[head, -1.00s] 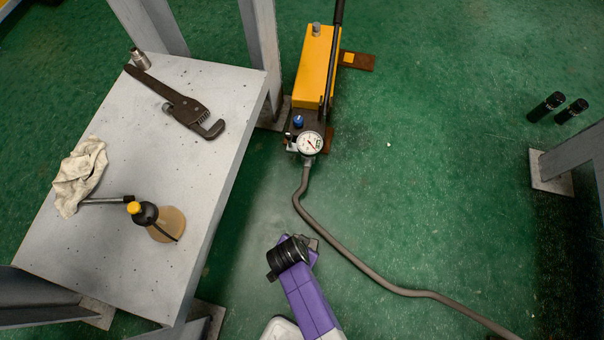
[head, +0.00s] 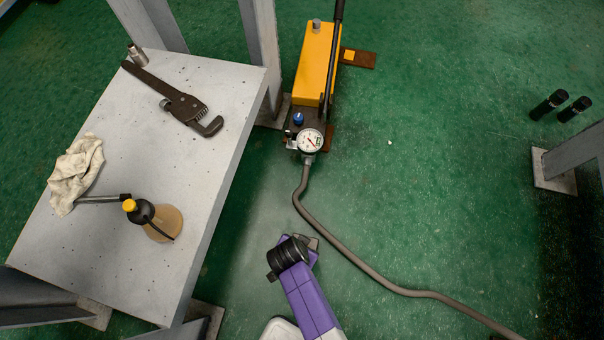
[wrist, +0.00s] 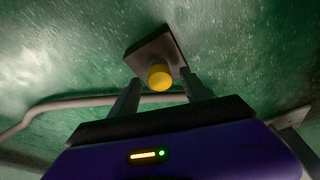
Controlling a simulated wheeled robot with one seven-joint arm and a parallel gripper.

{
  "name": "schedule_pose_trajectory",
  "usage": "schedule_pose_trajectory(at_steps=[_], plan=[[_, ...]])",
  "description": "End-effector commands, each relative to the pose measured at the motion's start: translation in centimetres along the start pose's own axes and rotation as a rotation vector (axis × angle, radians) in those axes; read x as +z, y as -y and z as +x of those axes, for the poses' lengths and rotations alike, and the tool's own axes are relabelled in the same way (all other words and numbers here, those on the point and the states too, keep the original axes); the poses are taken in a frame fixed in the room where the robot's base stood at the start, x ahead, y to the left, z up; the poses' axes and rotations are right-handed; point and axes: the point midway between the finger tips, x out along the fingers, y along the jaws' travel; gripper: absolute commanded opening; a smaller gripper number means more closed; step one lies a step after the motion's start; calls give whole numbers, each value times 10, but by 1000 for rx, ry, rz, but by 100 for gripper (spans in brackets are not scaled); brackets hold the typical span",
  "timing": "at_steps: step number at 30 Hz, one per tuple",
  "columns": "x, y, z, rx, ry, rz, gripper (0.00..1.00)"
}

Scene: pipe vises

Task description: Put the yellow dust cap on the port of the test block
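The yellow dust cap (wrist: 159,77) shows in the wrist view, in line with the space between the fingers of my gripper (wrist: 161,82). The fingers are apart, with a visible gap on each side of the cap. Behind the cap is a grey-brown square block (wrist: 149,50), which looks like the test block. Its port is not visible, and I cannot tell whether the cap touches the block. In the head view a grey-brown piece (head: 312,243) shows just beyond my black and purple wrist, which hides the fingers and the cap.
A grey table (head: 150,130) on the left bears a pipe wrench (head: 175,98), a rag (head: 76,172) and a bottle with a yellow top (head: 163,225). A yellow pump (head: 316,65) stands ahead, its hose (head: 345,250) running right across the green floor.

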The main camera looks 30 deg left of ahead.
Motion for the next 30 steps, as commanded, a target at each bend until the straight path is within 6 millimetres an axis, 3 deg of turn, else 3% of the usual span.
schedule_pose_trajectory(at_steps=[11,22,30], plan=[[0,0,-7,0,0,0,56],[-1,0,-63,-1,0,0,56],[0,0,-79,0,0,-1,56]])
